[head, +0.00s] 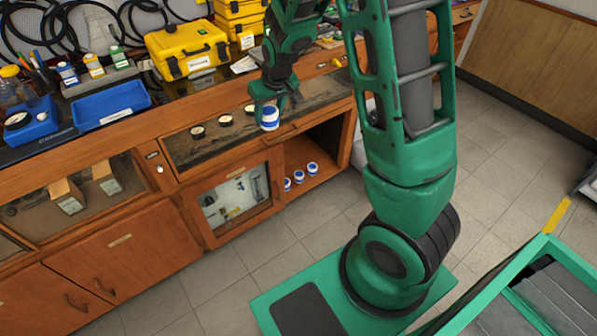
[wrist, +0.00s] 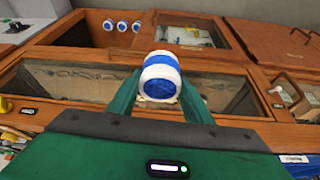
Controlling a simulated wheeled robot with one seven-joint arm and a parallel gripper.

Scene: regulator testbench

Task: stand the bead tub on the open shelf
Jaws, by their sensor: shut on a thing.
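The bead tub, white with a blue band, shows in the head view (head: 270,119) hanging below my gripper (head: 270,106). In the wrist view the tub (wrist: 160,76) sits between the two green fingers, which are shut on it. In the head view my gripper is in front of the bench's upper front edge, above the open shelf (head: 322,177). The open shelf is a doorless compartment in the wooden cabinet. Three similar blue-and-white tubs (head: 299,177) stand in a row on its left part; they also show in the wrist view (wrist: 122,26). The held tub is clear of the shelf.
A glass-fronted cabinet door (head: 233,203) is left of the shelf. Yellow cases (head: 188,50) and a blue tray (head: 112,104) stand on the bench. The shelf's right part looks free.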

